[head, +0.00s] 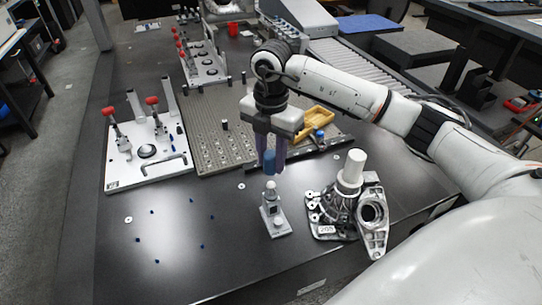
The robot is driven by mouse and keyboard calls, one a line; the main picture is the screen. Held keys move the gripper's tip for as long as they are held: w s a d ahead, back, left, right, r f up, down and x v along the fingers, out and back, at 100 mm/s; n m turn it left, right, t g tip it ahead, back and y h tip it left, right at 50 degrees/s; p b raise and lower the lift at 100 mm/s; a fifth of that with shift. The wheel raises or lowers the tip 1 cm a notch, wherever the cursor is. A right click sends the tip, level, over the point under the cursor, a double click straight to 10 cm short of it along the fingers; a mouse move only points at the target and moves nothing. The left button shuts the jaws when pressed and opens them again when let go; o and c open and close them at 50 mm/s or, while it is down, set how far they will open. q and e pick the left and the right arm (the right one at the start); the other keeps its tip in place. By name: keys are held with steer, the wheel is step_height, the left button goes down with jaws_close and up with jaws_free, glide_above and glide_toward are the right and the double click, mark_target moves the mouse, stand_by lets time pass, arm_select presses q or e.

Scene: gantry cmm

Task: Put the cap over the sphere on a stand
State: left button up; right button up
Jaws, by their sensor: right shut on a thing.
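The sphere (271,186) sits on top of a small pale grey stand (275,219) on the dark table, near the middle of the head view. My right gripper (271,167) points down from above, just over the sphere. It is shut on the blue cap (269,161), which is partly hidden between the fingers. The cap appears a little above the sphere, with a small gap in the picture; the exact alignment in depth is hard to tell. My left gripper is not in view.
A metal casting with a white cylinder (351,170) stands close to the right of the stand. A white plate with red-handled clamps (146,150) is at left, a perforated grey plate (205,118) behind. Small blue bits and washers (128,220) lie on the otherwise clear front left.

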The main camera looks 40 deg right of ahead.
mark_target(271, 182)
steer(key=shift+f+b, duration=1.45)
steer(key=shift+f, duration=0.4)
steer(key=shift+f+b, duration=1.15)
steer(key=shift+f, duration=0.7)
steer(key=shift+f+b, duration=0.45)
steer(key=shift+f, duration=0.45)
steer(key=shift+f, duration=0.2)
steer(key=o, duration=1.1)
